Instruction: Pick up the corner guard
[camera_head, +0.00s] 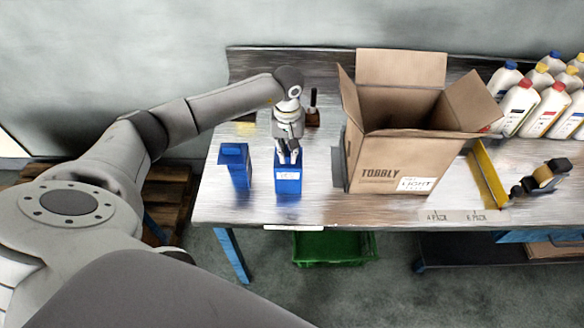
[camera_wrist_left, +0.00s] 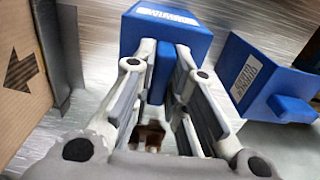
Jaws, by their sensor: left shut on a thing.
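Two blue pieces with white labels stand on the table; I take them for corner guards. My left gripper (camera_head: 288,157) points down over the right-hand corner guard (camera_head: 288,184). In the left wrist view, the gripper (camera_wrist_left: 162,62) is shut on the upright tab of this corner guard (camera_wrist_left: 168,28), one finger on each side. It appears to rest on the table; whether it is lifted is hard to tell. The other corner guard (camera_head: 239,172) stands apart to its left, and shows at right in the left wrist view (camera_wrist_left: 262,78). My right gripper is not in view.
An open cardboard box (camera_head: 395,150) stands just right of the held guard. Several white bottles (camera_head: 520,105) stand at the back right. A yellow strip (camera_head: 489,175) and a tape dispenser (camera_head: 543,178) lie at right. A green crate (camera_head: 335,247) is below the table.

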